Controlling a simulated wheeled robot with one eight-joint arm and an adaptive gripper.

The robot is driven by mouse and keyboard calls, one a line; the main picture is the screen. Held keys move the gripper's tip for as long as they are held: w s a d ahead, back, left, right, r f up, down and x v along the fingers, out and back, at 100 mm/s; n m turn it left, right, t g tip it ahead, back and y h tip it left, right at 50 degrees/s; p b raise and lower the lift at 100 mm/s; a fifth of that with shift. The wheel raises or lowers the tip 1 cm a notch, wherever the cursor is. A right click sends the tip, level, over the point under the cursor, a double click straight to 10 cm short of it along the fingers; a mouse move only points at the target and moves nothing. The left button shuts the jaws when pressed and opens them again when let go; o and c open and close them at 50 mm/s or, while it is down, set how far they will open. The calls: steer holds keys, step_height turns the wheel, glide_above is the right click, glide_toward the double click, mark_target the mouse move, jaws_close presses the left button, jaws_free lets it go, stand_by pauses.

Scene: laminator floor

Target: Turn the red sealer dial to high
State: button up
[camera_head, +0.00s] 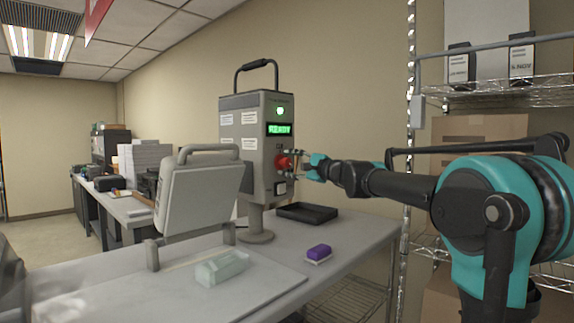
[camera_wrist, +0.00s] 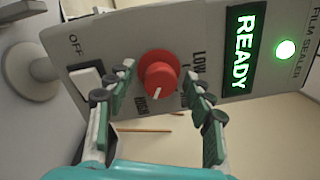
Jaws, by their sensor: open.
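The grey film sealer (camera_head: 247,145) stands on a post on the table. Its red dial (camera_head: 283,162) is on the front panel, below a lit green READY display (camera_head: 279,129). In the wrist view, the red dial (camera_wrist: 158,74) sits between LOW and HIGH labels. My gripper (camera_head: 295,166) is in front of the dial. In the wrist view, my gripper (camera_wrist: 157,79) is open, with one finger on each side of the dial and visible gaps to it.
A white OFF switch (camera_wrist: 87,80) is close to my left finger in the wrist view. A black tray (camera_head: 307,214), a purple block (camera_head: 319,251) and a hinged press (camera_head: 200,195) are on the table (camera_head: 350,240). A wire rack (camera_head: 500,92) stands at the right.

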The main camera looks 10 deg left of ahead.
steer(key=v, duration=1.1)
